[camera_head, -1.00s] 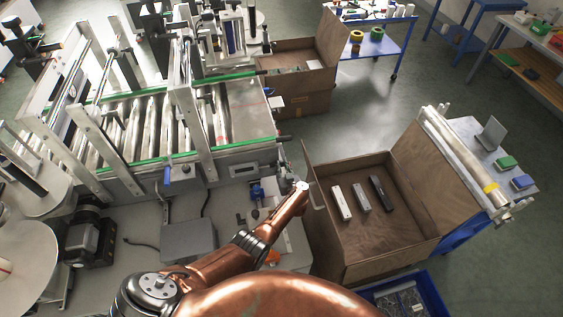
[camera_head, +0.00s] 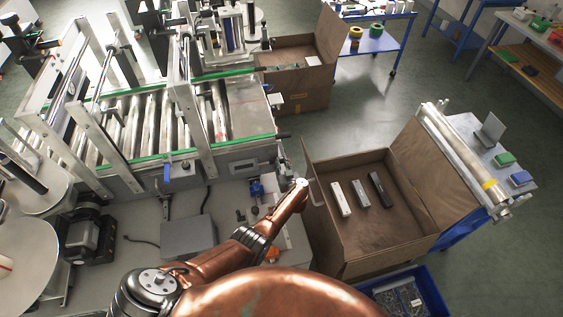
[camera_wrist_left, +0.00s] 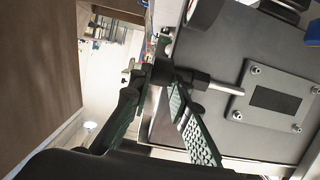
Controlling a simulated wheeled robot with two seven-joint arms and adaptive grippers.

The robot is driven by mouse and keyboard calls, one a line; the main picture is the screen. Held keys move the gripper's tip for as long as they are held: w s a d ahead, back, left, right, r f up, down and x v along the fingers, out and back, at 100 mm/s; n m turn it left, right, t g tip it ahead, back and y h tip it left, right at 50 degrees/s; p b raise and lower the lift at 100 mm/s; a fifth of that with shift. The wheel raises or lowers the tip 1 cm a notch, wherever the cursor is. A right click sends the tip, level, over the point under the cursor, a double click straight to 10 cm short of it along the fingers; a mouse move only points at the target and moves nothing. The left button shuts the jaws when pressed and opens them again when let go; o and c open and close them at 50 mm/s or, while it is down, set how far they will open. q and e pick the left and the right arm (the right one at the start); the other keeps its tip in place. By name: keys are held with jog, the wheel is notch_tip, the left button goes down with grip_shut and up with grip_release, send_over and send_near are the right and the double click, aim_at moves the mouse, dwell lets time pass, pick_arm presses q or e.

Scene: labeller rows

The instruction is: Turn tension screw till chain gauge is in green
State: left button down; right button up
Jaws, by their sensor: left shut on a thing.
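My left gripper (camera_wrist_left: 160,85) shows in the left wrist view, its two dark fingers closing on a dark round knob (camera_wrist_left: 161,71). A thin metal shaft (camera_wrist_left: 218,86) runs from the knob side towards a dark grey housing with a bolted plate (camera_wrist_left: 283,103). I take the knob and shaft for the tension screw. In the head view my copper left arm reaches to the bench's right edge, and its fingers are hidden. I cannot make out the chain gauge or its green zone in either view. My right gripper is not in view.
A roller conveyor with green rails (camera_head: 205,148) stands at the left. An open cardboard box (camera_head: 345,240) holding three small bars stands right of the arm. A grey box (camera_head: 187,237) sits on the bench. A blue crate (camera_head: 428,290) is at the bottom right.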

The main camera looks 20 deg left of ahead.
pick_arm(q)
jog(key=shift+s+d+f, duration=0.1)
jog(key=shift+s+f, duration=0.25)
jog(key=shift+f, duration=0.25)
jog(key=c, duration=2.1)
grip_release()
jog(key=shift+w+r, duration=0.2)
jog(key=shift+r, duration=0.1)
jog(key=shift+r, duration=0.1)
jog(key=shift+d+r, duration=0.1)
jog(key=shift+r, duration=0.3)
notch_tip(320, 180, up, 9)
jog(key=shift+f, duration=0.1)
